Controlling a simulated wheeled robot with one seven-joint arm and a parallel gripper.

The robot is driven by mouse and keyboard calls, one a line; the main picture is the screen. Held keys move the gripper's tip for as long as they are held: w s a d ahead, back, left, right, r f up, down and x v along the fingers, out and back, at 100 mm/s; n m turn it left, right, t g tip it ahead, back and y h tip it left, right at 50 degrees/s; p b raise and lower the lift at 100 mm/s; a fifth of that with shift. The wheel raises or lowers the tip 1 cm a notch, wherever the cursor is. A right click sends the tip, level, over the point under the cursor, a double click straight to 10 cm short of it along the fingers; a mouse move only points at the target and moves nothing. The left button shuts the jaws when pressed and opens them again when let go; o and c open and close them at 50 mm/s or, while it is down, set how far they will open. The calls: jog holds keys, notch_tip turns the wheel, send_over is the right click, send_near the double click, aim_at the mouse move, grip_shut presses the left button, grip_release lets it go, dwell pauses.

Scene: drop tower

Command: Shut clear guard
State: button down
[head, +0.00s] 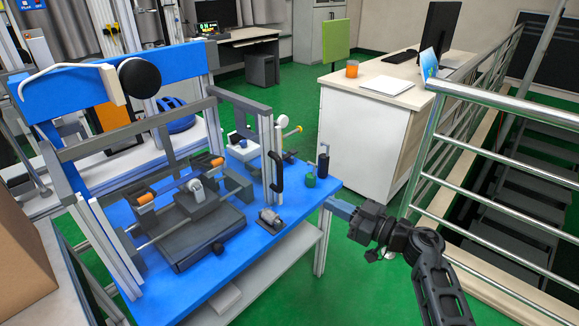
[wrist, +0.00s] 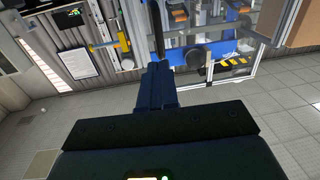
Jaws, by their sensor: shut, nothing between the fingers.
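The clear guard (head: 268,150) is a see-through panel in a grey metal frame on the blue bench, with an upright black handle (head: 278,172) on its right post. Its panel is hard to see, and I cannot tell how far it stands open. My gripper (head: 330,203) is shut and empty at the bench's right edge, to the right of the handle and apart from it in the head view. In the wrist view my gripper (wrist: 156,70) shows its blue fingers together. A dark upright bar shows past the tips there; I cannot tell if it is the handle.
The blue bench (head: 225,275) carries a dark test rig (head: 200,225) with orange-ended rods and a small grey cylinder (head: 270,217) at the front. A metal railing (head: 480,98) is at the right, near my arm. A white cabinet desk (head: 360,135) stands behind. Green floor lies between.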

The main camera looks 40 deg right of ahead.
aim_at(282, 179)
jog(key=shift+m, duration=0.3)
jog(key=w, duration=0.4)
jog(key=w+a+b, duration=0.1)
jog(key=w, duration=0.8)
jog(key=shift+w+a+b, duration=0.1)
jog(key=shift+a+b, duration=0.2)
jog(key=shift+b, duration=0.1)
jog(key=shift+r, duration=0.1)
